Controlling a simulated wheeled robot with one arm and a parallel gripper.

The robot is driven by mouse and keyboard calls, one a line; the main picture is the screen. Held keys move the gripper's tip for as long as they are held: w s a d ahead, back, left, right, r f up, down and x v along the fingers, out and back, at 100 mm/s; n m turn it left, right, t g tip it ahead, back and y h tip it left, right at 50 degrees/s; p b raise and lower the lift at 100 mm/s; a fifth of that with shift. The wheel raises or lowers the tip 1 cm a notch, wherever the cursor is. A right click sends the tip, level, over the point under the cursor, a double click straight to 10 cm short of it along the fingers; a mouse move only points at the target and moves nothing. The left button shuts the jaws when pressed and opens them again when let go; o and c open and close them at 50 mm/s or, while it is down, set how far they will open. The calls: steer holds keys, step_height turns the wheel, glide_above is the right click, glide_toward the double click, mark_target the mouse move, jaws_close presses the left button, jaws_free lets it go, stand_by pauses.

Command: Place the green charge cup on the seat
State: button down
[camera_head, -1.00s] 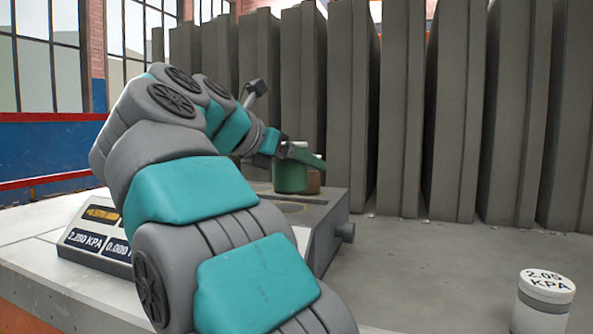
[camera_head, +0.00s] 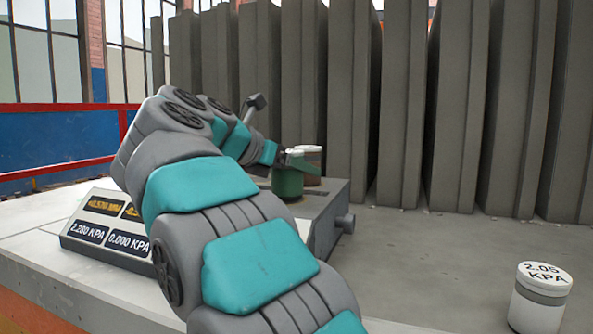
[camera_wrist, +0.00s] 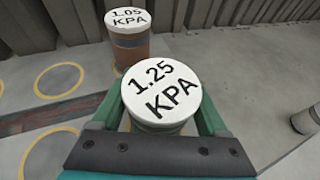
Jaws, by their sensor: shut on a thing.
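The green charge cup (camera_head: 287,184) is upright in my gripper (camera_head: 293,160), over the deck of the grey console. In the wrist view its white lid (camera_wrist: 161,91) reads 1.25 KPA and sits between the two green fingers of my gripper (camera_wrist: 163,108). The cup's base and whatever lies under it are hidden, so I cannot tell whether it touches the deck. Yellow ring marks show on the deck, including an empty ring (camera_wrist: 59,80) left of the cup and another (camera_wrist: 30,150) nearer; which is the seat is unclear.
A brown cup (camera_wrist: 130,45) with a 1.05 KPA lid stands just behind the held cup. A white 2.05 KPA cup (camera_head: 540,300) stands at the right on the bench. The console's display panel (camera_head: 105,228) is at left. Upright grey panels (camera_head: 400,110) line the back.

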steer(key=shift+f, duration=0.15)
steer(key=shift+f, duration=0.2)
jaws_free()
steer(key=shift+r, duration=0.1)
steer(key=shift+r, duration=0.2)
steer(key=v, duration=1.2)
